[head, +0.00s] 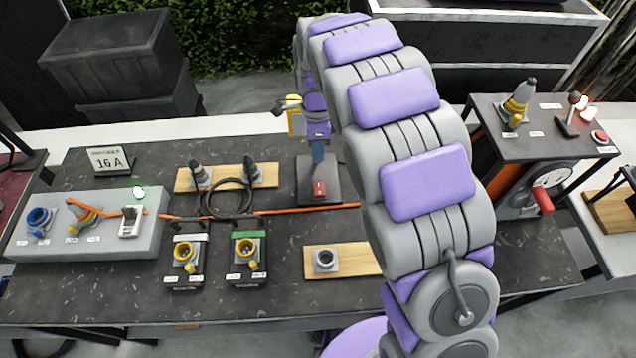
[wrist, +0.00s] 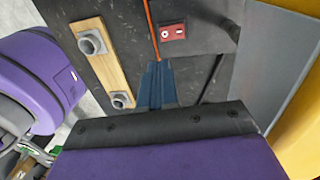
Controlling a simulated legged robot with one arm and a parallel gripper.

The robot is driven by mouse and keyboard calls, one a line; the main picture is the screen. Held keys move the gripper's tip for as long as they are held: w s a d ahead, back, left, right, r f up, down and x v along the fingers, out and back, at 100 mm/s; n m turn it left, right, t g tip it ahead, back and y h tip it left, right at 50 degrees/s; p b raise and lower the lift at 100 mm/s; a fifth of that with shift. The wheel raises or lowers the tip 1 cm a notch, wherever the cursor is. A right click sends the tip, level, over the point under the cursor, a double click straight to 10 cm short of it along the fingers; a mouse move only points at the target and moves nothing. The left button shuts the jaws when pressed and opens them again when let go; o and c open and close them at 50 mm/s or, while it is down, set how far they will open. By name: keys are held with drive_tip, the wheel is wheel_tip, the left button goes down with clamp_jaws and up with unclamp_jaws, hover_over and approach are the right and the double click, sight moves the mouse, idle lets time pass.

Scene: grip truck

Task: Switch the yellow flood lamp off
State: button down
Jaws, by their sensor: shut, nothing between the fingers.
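The yellow flood lamp (head: 296,122) stands at the back of the table, partly hidden by my arm and gripper. Its yellow side (wrist: 300,130) fills the right edge of the wrist view. A red switch (head: 320,188) sits on the dark base (head: 305,190) in front of the lamp; the switch also shows in the wrist view (wrist: 172,32). My gripper (head: 318,162) points down over this base, with its blue fingers together and empty. In the wrist view the fingertips (wrist: 157,64) appear just below the switch. I cannot tell whether they touch it, or whether the lamp is lit.
An orange cable (head: 290,211) runs across the table to the base. A wooden board with a grey socket (head: 325,259) lies nearer. Two yellow-ringed sockets (head: 185,255) and a grey panel (head: 90,245) are at left. A raised shelf (head: 545,135) with a red-handled box (head: 543,200) stands at right.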

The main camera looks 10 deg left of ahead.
sight(318, 195)
drive_tip(key=shift+f, duration=0.1)
idle(0.3)
drive_tip(key=f+b, duration=0.1)
drive_tip(key=f, duration=0.3)
drive_tip(key=s+f+b, duration=0.1)
drive_tip(key=f, duration=0.4)
drive_tip(key=f+b, duration=0.1)
drive_tip(key=f, duration=0.3)
drive_tip(key=shift+s+d+f, duration=0.15)
drive_tip(key=shift+s+f, duration=0.2)
drive_tip(key=shift+s, duration=0.05)
drive_tip(key=shift+f, duration=0.15)
drive_tip(key=shift+w, duration=0.1)
drive_tip(key=shift+w+r+p, duration=0.35)
drive_tip(key=shift+w, duration=0.15)
drive_tip(key=shift+a, duration=0.2)
